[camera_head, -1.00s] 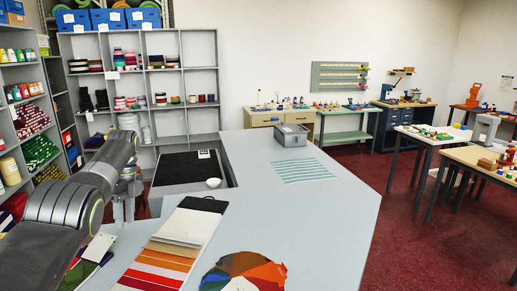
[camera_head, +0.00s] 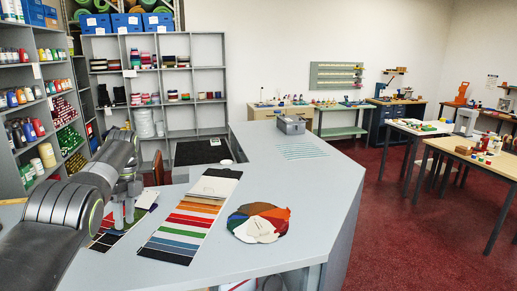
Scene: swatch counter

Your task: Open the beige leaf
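A round fan of coloured leaves (camera_head: 270,212) lies on the grey counter. A pale beige leaf (camera_head: 256,229) shows among its dark, red, orange, blue and green leaves. A long striped swatch card (camera_head: 187,228) lies to its left, with a pale cream part (camera_head: 213,186) at its far end. My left gripper (camera_head: 124,224) points down above a darker colour card (camera_head: 106,236), left of the striped card and well apart from the fan. Its two fingers look slightly parted, with nothing seen between them. My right gripper is out of view.
The grey counter (camera_head: 307,185) is clear right of the fan. A grey bin (camera_head: 291,125) and a black mat (camera_head: 202,151) are farther back. Shelves with bottles and rolls stand at the left. Work tables (camera_head: 470,158) stand at the right on red floor.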

